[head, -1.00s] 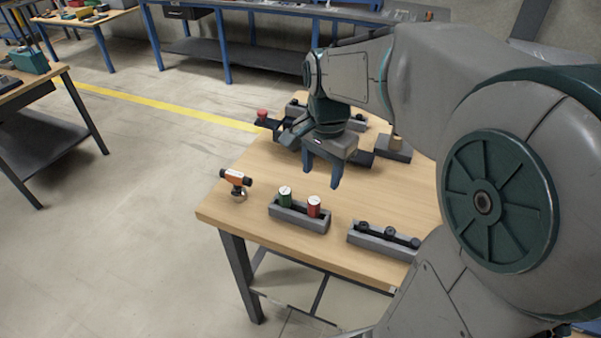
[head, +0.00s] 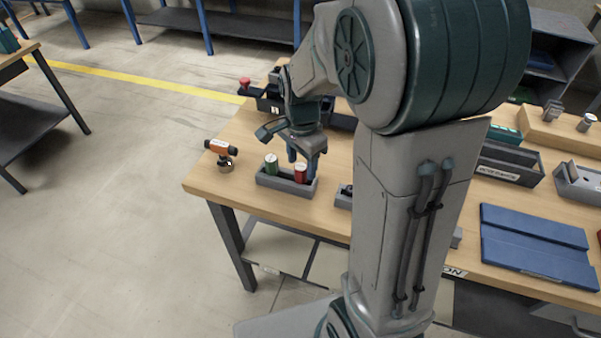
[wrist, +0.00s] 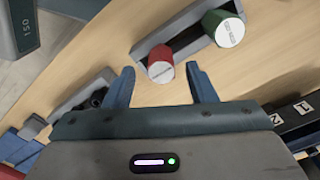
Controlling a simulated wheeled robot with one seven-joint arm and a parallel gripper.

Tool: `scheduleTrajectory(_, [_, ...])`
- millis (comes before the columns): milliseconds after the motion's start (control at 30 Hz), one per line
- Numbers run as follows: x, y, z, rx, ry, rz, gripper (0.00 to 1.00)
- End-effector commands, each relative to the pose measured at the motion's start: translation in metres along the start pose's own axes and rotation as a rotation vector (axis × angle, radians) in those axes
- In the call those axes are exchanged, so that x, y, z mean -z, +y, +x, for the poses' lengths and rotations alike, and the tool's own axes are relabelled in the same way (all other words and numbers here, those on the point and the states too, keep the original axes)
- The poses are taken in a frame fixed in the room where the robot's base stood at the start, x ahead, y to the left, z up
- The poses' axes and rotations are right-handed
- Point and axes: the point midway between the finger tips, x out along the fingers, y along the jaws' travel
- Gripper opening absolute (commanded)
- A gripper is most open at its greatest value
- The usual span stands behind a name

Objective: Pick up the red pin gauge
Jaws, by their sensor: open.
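The red pin gauge (head: 301,173) stands in a grey holder (head: 272,184) near the table's left front edge, beside the green pin gauge (head: 271,165). In the wrist view the red gauge (wrist: 161,64) lies just beyond and between my open fingertips, with the green gauge (wrist: 223,28) to its upper right. My gripper (head: 306,160) is open and empty, close above the red gauge in the head view. In the wrist view its fingers (wrist: 160,76) are on either side of the gauge's near end. Whether a finger touches it, I cannot tell.
An orange and black tool (head: 220,150) stands left of the holder. A red button (head: 245,82) sits on a dark box behind. Blue plates (head: 535,243) lie on the right of the table. My arm hides the table's middle.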

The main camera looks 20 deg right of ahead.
Motion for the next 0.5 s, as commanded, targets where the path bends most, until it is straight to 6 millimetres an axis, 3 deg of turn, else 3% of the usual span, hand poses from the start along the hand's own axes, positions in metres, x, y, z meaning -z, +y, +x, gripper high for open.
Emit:
scheduleTrajectory(200, [-0.002, -0.001, 0.031, -0.003, -0.001, -0.001, 0.51])
scheduleTrajectory(500, [-0.002, -0.001, 0.036, 0.000, 0.000, -0.001, 0.51])
